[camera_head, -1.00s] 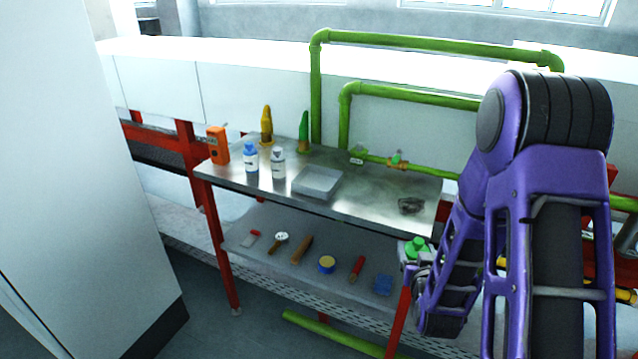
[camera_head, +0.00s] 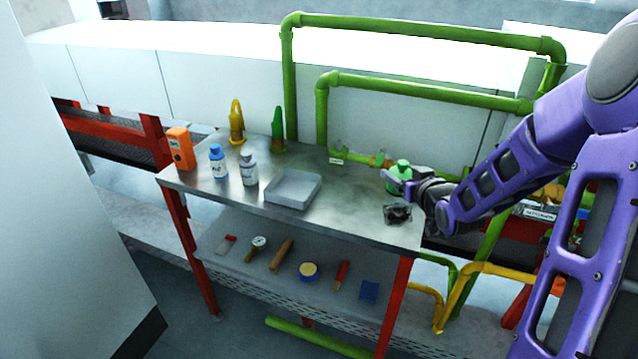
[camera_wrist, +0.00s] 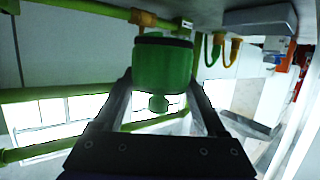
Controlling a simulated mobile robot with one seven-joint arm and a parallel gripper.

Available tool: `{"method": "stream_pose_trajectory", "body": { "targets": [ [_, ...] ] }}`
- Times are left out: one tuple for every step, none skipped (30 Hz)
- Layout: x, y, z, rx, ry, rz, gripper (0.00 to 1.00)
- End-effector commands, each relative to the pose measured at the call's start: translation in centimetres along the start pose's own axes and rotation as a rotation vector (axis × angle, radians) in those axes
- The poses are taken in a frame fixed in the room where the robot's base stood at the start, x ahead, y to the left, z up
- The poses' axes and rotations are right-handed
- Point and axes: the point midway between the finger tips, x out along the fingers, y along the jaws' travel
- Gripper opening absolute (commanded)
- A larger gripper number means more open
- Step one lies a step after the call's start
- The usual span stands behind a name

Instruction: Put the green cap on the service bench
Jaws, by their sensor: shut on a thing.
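The green cap (camera_head: 401,171) is held between the fingers of my gripper (camera_head: 400,182) at the right end of the service bench (camera_head: 345,206). In the wrist view the green cap (camera_wrist: 162,68) fills the space between the two fingertips (camera_wrist: 163,88), with its small knob pointing toward the palm. My gripper is shut on it. The cap is over or close to the bench top, near its back right corner. I cannot tell whether it touches the metal.
A dark crumpled scrap (camera_head: 397,213) lies just in front of the cap. Green pipes (camera_head: 430,90) run behind. The bench top between tray and scrap is clear.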

Motion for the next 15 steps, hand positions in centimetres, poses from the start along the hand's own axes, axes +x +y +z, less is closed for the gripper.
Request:
{"method": "stream_pose_trajectory", "body": {
  "targets": [
    [0.0, 0.0, 0.0, 0.0, 0.0, -0.001, 0.18],
    [0.1, 0.0, 0.2, 0.001, -0.001, -0.001, 0.18],
    [0.2, 0.0, 0.7, 0.002, -0.002, -0.002, 0.18],
    [0.3, 0.0, 1.1, 0.004, -0.003, -0.002, 0.18],
    [0.5, 0.0, 1.6, 0.004, -0.004, -0.002, 0.18],
    [0.7, -0.1, 2.5, 0.004, -0.004, -0.002, 0.18],
    [0.9, -0.1, 3.0, 0.005, -0.005, -0.002, 0.18],
    [1.1, -0.1, 3.6, 0.005, -0.005, -0.002, 0.18],
    [1.3, -0.1, 4.2, 0.005, -0.003, -0.002, 0.18],
    [1.4, -0.1, 4.6, 0.005, -0.004, -0.002, 0.18],
    [1.5, -0.1, 4.9, 0.004, -0.003, -0.001, 0.18],
    [1.6, -0.1, 5.3, 0.003, -0.002, -0.001, 0.18],
    [1.7, 0.0, 5.5, 0.003, -0.001, -0.001, 0.18],
    [1.7, 0.0, 5.7, 0.003, -0.001, -0.001, 0.18],
    [1.8, 0.0, 6.0, 0.003, -0.002, -0.001, 0.18]
  ]
}}
